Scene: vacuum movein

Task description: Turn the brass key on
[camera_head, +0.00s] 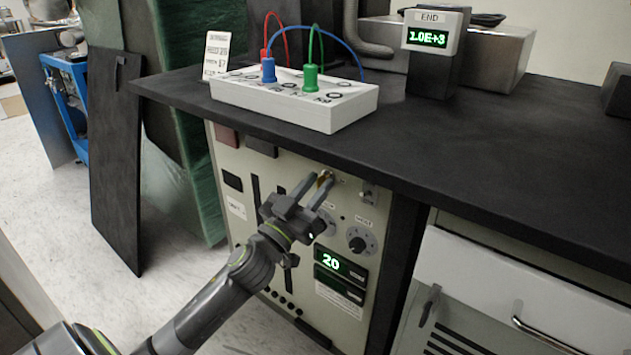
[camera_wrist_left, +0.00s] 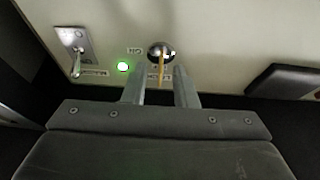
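The brass key (camera_wrist_left: 161,68) stands in a round metal lock on the pale front panel of the cabinet. In the left wrist view its bow is a thin upright strip. My left gripper (camera_wrist_left: 161,80) is open, with one finger on each side of the key and a visible gap to both. In the head view the left gripper (camera_head: 318,183) reaches up to the panel just under the bench top, and the key (camera_head: 323,178) shows small between its fingertips. A green lamp (camera_wrist_left: 123,67) beside the lock is lit. My right gripper is in neither view.
A toggle switch (camera_wrist_left: 76,62) sits left of the lamp in the wrist view. The black bench top (camera_head: 450,135) overhangs the panel. A round knob (camera_head: 361,240) and a display reading 20 (camera_head: 331,262) are below. A white box with cables (camera_head: 330,110) stands on the bench.

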